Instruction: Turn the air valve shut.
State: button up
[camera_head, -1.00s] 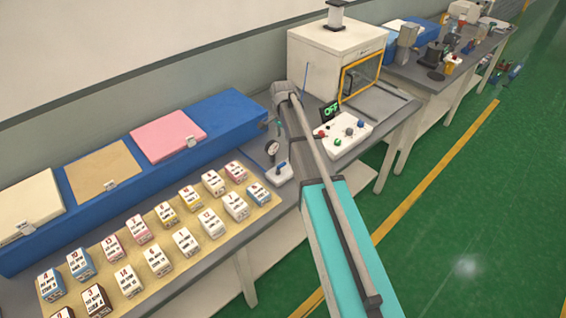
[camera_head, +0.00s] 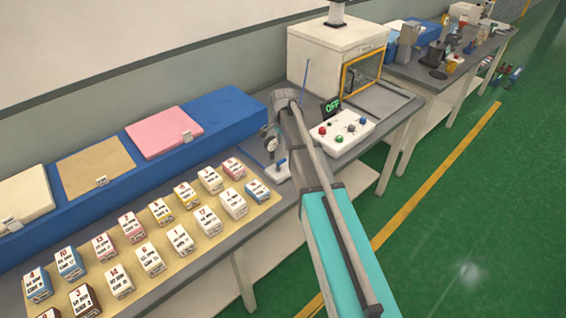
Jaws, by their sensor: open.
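The air valve (camera_head: 279,170) is a small white block with a blue lever on top, on the grey bench just left of my arm. The lever stands up from the block; its exact turn is too small to tell.
A white machine (camera_head: 335,55) with a yellow-framed window stands behind. Several labelled boxes fill a tan board (camera_head: 215,232) at left, before a blue stand (camera_head: 230,110).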

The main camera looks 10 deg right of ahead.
aim_at(283, 159)
jog(key=shift+f+b, duration=3.5)
jog(key=shift+f, duration=0.3)
grip_shut()
